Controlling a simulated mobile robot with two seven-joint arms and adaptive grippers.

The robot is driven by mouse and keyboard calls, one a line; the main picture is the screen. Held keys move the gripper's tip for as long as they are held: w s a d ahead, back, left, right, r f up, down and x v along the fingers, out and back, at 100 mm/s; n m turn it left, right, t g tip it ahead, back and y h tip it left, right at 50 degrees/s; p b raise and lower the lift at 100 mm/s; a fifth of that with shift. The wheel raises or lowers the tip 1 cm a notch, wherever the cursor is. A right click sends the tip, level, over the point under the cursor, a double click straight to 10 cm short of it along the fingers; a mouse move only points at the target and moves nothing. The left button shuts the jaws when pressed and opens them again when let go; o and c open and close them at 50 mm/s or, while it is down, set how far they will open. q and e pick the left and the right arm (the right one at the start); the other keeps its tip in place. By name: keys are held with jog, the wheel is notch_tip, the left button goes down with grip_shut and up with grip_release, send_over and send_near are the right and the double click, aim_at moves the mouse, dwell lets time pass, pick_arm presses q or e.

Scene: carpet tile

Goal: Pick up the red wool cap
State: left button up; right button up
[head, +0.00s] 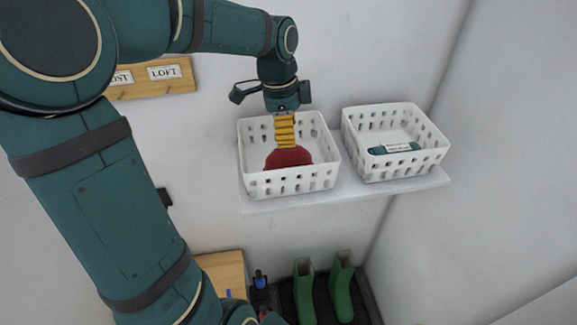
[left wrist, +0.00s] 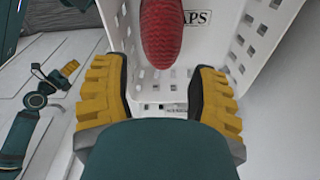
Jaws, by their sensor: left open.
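The red wool cap (head: 288,157) lies in the left white basket (head: 290,184) on the wall shelf. In the left wrist view the cap (left wrist: 161,32) shows at the top, beyond and between my fingertips. My left gripper (head: 286,146) reaches down into that basket from above, at the cap's upper edge in the head view. In the left wrist view its yellow fingers (left wrist: 160,75) are spread apart with nothing between them. I cannot tell whether a finger touches the cap.
A second white basket (head: 396,165) stands to the right on the same shelf (head: 348,192), with a teal rolled item (head: 394,148) in it. Green boots (head: 342,287) stand on a dark tray below. A wooden sign board (head: 185,79) hangs on the wall behind my arm.

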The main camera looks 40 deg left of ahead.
aim_at(288, 151)
pick_arm(q)
jog(key=shift+w+f, duration=0.1)
jog(key=shift+f, duration=3.15)
jog(key=c, duration=1)
